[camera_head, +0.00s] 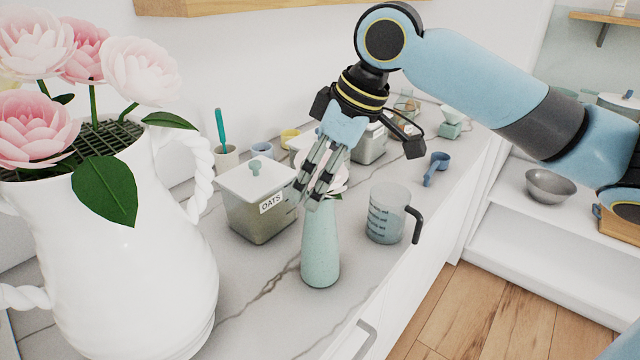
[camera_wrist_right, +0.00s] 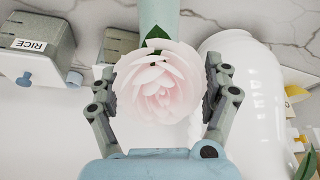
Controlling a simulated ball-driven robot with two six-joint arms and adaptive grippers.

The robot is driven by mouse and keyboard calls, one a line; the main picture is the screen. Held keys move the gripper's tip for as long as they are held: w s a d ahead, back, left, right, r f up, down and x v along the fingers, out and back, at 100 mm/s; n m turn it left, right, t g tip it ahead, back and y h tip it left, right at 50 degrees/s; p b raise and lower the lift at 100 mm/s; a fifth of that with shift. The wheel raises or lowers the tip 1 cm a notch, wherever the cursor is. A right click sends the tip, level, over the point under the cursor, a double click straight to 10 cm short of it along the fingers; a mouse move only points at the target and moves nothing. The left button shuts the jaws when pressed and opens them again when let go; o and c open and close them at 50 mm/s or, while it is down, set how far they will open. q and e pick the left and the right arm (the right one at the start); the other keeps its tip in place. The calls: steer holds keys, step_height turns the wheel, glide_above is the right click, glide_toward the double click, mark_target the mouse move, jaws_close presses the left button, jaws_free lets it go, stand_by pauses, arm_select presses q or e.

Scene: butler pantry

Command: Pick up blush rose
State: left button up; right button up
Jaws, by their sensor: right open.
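A pale blush rose (camera_wrist_right: 160,88) with a green leaf shows in the right wrist view, its bloom at the mouth of a pale green vase (camera_wrist_right: 159,14). In the head view the slim green vase (camera_head: 320,245) stands upright on the counter; the rose is mostly hidden behind my right gripper (camera_head: 308,198). The open fingers of my right gripper (camera_wrist_right: 163,80) are on either side of the bloom in the wrist view, with small gaps showing. I cannot tell whether they touch its petals. My left gripper is not in view.
A large white pitcher (camera_head: 140,260) holds several pink roses (camera_head: 140,70) at the left. The OATS canister (camera_head: 256,200) stands left of the vase, and a measuring jug (camera_head: 388,212) to its right. A blue scoop (camera_head: 435,168) lies behind the jug. Marble counter shows bare in front.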

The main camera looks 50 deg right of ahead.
steer(key=c, duration=1.2)
steer(key=shift+r, duration=0.15)
step_height(320, 180, up, 18)
steer(key=shift+f, duration=0.1)
